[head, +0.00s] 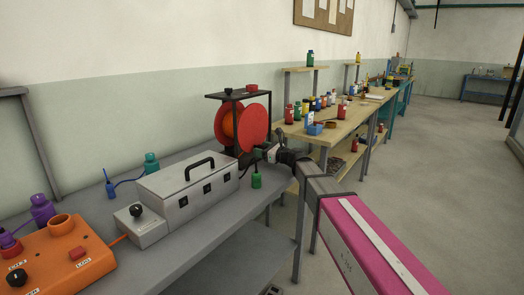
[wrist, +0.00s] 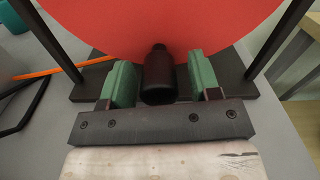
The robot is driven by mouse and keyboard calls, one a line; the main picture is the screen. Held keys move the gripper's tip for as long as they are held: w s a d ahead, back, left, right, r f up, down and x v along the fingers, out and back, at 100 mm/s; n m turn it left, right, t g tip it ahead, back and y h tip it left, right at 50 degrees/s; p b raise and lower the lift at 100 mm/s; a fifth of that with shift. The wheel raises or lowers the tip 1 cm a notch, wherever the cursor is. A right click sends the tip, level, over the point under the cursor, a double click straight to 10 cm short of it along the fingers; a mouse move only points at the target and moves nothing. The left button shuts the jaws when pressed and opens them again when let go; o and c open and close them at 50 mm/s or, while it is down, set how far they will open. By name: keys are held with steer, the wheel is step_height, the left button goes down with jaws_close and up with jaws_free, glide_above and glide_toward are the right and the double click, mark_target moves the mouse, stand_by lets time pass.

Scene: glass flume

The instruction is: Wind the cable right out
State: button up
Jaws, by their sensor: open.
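The cable reel has a red disc (head: 256,122) in a black frame (head: 238,95) on the grey bench. My gripper (head: 259,153) is at the lower front of the reel. In the wrist view its green fingers stand open on either side of a dark handle (wrist: 159,78) in front of the red disc (wrist: 150,25). Small gaps show between handle and fingers. How much cable is left on the drum is hidden.
A grey metal box (head: 187,188) with a black carrying handle stands left of the reel. An orange box (head: 58,258) sits at the near left. A wooden bench (head: 342,128) with several bottles stands beyond.

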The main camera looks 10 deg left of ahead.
jaws_close()
steer(key=shift+s+a, duration=0.1)
